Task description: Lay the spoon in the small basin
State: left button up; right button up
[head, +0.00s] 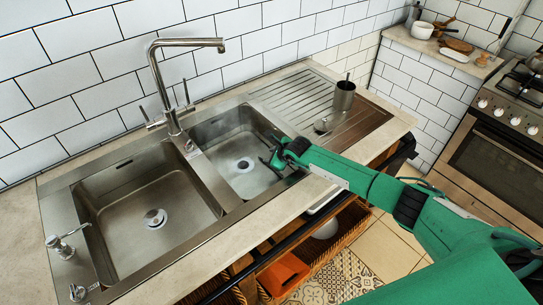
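The small basin (225,135) is the right-hand, smaller bowl of the steel sink, with a round drain in its floor. My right gripper (266,153) reaches over the right rim of this basin. Its dark fingers look spread apart, and I see nothing between them. I cannot make out a spoon for certain anywhere; the gripper and arm hide part of the basin's right side. My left gripper is not in view.
The large basin (106,198) lies to the left, with a tall tap (162,85) behind the basins. A metal cup (344,96) stands on the ridged drainboard (294,92). A stove (514,105) is at the right.

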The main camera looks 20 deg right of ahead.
jog(key=shift+r, duration=0.1)
jog(key=b+v, duration=0.2)
jog(key=v, duration=1.1)
jog(key=shift+s+d+r, duration=0.15)
jog(key=shift+s, duration=0.15)
dwell(0.3)
